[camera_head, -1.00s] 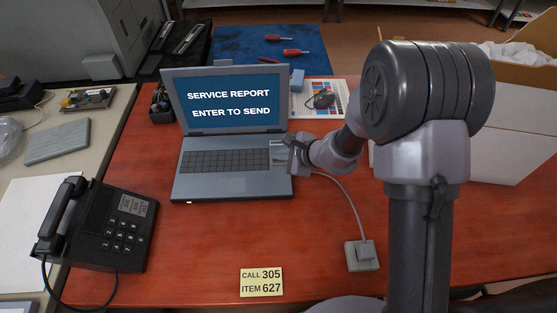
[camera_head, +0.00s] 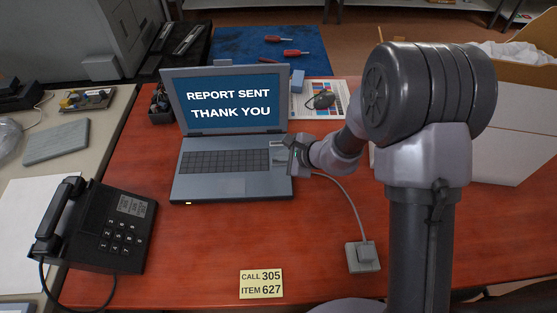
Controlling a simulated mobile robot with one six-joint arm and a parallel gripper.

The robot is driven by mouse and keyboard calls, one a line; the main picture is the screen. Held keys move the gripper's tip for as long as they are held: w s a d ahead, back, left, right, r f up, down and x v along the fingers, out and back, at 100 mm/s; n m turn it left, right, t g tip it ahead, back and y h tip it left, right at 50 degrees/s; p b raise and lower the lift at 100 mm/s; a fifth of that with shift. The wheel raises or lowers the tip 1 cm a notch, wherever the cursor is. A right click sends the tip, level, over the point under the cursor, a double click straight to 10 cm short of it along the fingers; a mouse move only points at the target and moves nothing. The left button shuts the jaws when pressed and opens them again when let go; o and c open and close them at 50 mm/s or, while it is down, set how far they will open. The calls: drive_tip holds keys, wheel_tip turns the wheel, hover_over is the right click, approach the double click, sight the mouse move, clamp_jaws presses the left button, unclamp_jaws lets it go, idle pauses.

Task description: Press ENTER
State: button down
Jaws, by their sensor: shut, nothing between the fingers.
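A grey laptop (camera_head: 213,183) stands open on the red-brown desk. Its screen (camera_head: 229,104) reads "REPORT SENT THANK YOU". The dark keyboard (camera_head: 224,161) fills the middle of its base. My gripper (camera_head: 283,160) is shut and empty at the right end of the keyboard, over the ENTER key area. The gripper and wrist hide that key, and I cannot tell whether the fingertips touch it.
A black telephone (camera_head: 105,225) sits at the left front. A yellow note (camera_head: 261,283) reads "CALL 305 ITEM 627". A grey box with a cable (camera_head: 362,257) is right of centre. A white box (camera_head: 500,140) stands at the right.

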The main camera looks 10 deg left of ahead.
sight(281, 163)
drive_tip(key=shift+r, duration=0.65)
drive_tip(key=shift+r+p, duration=1.95)
drive_tip(key=shift+r, duration=0.65)
drive_tip(key=shift+f, duration=0.1)
